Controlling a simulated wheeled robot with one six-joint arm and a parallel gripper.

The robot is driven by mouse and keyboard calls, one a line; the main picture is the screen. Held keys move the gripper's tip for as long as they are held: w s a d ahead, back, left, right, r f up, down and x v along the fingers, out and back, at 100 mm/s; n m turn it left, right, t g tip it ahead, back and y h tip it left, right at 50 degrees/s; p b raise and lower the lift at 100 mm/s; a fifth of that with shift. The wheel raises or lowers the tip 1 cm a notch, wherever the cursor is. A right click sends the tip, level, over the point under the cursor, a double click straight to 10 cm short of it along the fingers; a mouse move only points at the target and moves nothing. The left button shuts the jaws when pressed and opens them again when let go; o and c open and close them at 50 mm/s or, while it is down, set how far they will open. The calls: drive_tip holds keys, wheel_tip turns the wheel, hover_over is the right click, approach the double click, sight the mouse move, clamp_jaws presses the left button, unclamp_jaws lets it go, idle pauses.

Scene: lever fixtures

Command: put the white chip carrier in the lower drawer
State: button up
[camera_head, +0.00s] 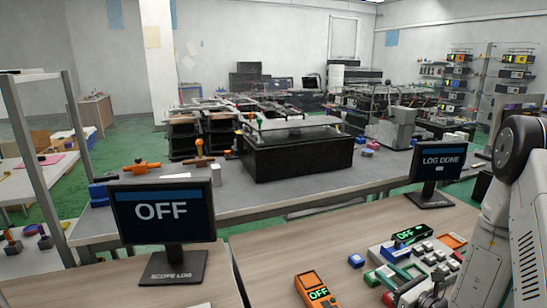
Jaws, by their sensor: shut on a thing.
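My arm shows at the right edge, a white link with a dark round joint. My gripper is not in view, so I cannot see what is in its jaws. I cannot pick out the white chip carrier. Several small white pieces (428,258) lie among other parts on the near wooden table, too small to identify. No lower drawer can be made out in this view.
A monitor reading OFF (163,213) stands at the left, and one reading LOG DONE (438,168) at the right. An orange meter (317,291) lies on the near table. A black box (296,158) sits on the grey bench behind. Wooden tabletop left of the meter is clear.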

drive_tip(key=shift+n+y, duration=0.3)
drive_tip(key=shift+y, duration=0.2)
drive_tip(key=w+a, duration=0.4)
drive_tip(key=a, duration=0.1)
drive_tip(key=w+a, duration=0.2)
drive_tip(key=a, duration=0.1)
drive_tip(key=shift+w+f, duration=0.2)
drive_tip(key=shift+w, duration=0.1)
wheel_tip(320, 180, up, 14)
drive_tip(key=w+m+t+h, duration=0.1)
drive_tip(key=w+m+h, duration=0.1)
drive_tip(key=h, duration=0.1)
drive_tip(key=shift+w+f+h, duration=0.25)
drive_tip(key=shift+w+h, duration=0.05)
drive_tip(key=shift+d, duration=0.15)
